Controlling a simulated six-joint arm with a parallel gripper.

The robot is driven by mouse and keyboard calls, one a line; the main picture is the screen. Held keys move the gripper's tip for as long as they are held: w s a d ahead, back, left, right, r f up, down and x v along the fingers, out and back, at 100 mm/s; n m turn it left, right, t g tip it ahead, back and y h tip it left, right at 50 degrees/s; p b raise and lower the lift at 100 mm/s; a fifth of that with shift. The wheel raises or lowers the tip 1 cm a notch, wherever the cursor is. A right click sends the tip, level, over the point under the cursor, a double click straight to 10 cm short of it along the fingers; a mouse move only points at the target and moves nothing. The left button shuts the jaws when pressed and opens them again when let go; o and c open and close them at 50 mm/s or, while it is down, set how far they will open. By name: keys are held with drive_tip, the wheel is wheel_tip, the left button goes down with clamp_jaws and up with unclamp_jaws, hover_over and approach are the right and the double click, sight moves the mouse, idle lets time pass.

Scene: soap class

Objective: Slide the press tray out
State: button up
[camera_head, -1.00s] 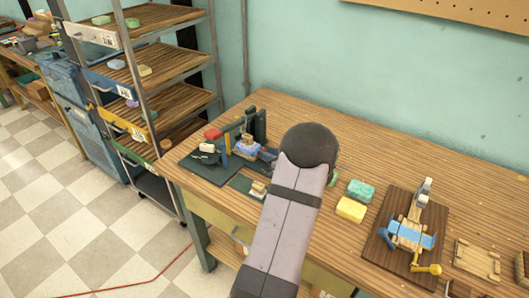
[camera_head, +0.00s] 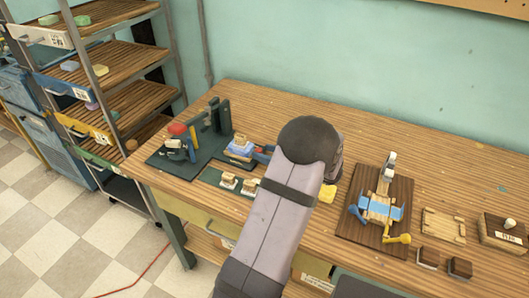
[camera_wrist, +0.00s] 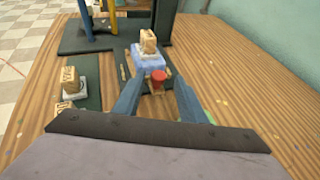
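The press tray (camera_wrist: 150,61) is a light blue slab with a wooden stamp block (camera_wrist: 148,41) on it and a red knob (camera_wrist: 158,77) at its near end. In the head view the tray (camera_head: 239,151) lies right of the press's dark green base (camera_head: 165,160), outside the press frame (camera_head: 222,116). My gripper (camera_wrist: 158,84) is open in the wrist view, its two blue-grey fingers on either side of the knob with gaps visible. In the head view my fingers (camera_head: 264,153) reach the tray's right end, partly hidden by my arm.
Small stamp blocks (camera_head: 229,181) sit on a dark green mat in front of the press. A yellow soap (camera_head: 327,194) shows beside my arm. A wooden board with a blue tool (camera_head: 380,209) stands to the right. Shelves (camera_head: 120,103) stand left of the table. The table behind my arm is clear.

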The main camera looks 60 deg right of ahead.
drive_tip(key=shift+w, duration=0.15)
drive_tip(key=shift+b+v, duration=0.5)
drive_tip(key=shift+v, duration=3.2)
drive_tip(key=shift+w, duration=0.1)
